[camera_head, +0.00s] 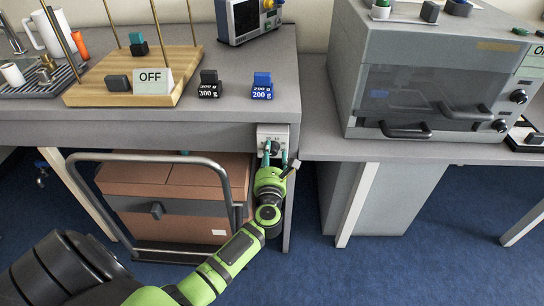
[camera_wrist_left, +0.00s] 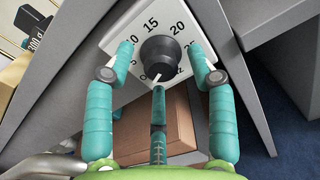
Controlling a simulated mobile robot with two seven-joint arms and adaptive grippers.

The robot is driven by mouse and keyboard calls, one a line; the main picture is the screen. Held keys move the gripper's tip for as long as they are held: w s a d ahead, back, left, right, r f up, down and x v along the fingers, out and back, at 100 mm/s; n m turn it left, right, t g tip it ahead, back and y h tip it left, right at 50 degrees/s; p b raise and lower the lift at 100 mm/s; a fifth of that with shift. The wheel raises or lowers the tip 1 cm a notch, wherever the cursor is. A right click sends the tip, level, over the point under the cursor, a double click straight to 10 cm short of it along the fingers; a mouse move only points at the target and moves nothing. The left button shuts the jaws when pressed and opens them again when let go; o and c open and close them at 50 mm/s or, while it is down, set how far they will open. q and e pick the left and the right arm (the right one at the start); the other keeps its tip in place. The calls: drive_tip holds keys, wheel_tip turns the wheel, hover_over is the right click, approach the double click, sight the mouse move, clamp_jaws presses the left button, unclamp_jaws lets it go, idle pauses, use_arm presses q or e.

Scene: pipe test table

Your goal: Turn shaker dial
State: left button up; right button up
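The shaker dial is a dark round knob (camera_wrist_left: 161,57) on a white plate (camera_wrist_left: 112,42) with numbers around it, including 15 and 20, in the left wrist view. A white pointer mark on the knob points down, slightly left. In the head view the white plate (camera_head: 265,131) is on the table front, and the knob is partly hidden by my gripper. My left gripper (camera_head: 277,155) is at the plate. In the wrist view its teal fingers (camera_wrist_left: 161,60) stand on either side of the knob with visible gaps, and a third finger is below it. The gripper looks open. My right gripper is not in view.
Weights (camera_head: 262,92) and a wooden stand with an OFF sign (camera_head: 152,82) are on the table. A grey cabinet with a clear door (camera_head: 415,92) is to the right.

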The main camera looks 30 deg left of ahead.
use_arm(q)
clamp_jaws()
